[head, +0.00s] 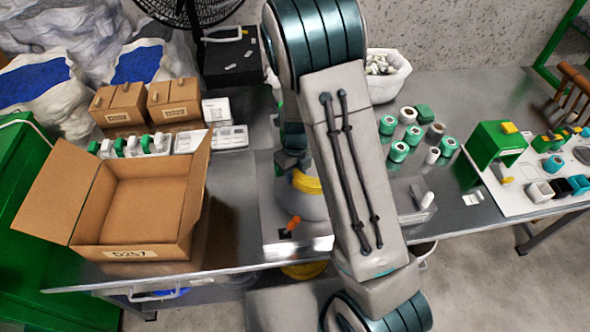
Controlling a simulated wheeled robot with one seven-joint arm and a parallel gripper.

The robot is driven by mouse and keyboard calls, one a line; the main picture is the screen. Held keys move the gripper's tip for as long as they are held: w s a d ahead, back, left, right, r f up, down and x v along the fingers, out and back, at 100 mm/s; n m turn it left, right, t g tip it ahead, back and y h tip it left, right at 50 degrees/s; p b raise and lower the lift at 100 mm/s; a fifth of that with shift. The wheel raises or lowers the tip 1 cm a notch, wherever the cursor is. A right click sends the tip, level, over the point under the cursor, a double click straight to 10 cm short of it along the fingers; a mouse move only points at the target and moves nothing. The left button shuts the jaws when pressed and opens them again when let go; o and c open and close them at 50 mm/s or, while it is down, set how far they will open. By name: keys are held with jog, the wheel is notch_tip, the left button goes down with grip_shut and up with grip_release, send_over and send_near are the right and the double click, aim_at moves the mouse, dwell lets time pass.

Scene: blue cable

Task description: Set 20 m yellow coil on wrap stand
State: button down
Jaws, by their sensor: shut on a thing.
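The yellow coil (306,183) shows in part in the head view, left of my arm's big link, which hides its right side. My gripper (291,163) points down at the coil's left edge and is shut on it; the fingertips are small and partly hidden. Below the coil is a pale rounded body on a grey metal base with an orange handle (293,223), which looks like the wrap stand (272,213). I cannot tell whether the coil touches the stand or hangs above it.
An open cardboard box (140,205) stands left on the metal table (235,195). Several green and white spools (398,151) stand right of my arm. A white board with a green housing (495,145) lies far right. Another yellow thing (303,271) shows below the front edge.

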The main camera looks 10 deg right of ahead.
jog(key=shift+f+b, duration=1.65)
jog(key=shift+f, duration=0.3)
jog(key=shift+w+f+b, duration=0.1)
jog(key=shift+f+b, duration=0.3)
jog(key=shift+f, duration=0.35)
jog(key=shift+f, duration=0.2)
jog(key=c, duration=0.8)
grip_release()
jog(key=shift+o, duration=0.2)
jog(key=shift+r+p, duration=3.5)
jog(key=shift+r, duration=0.1)
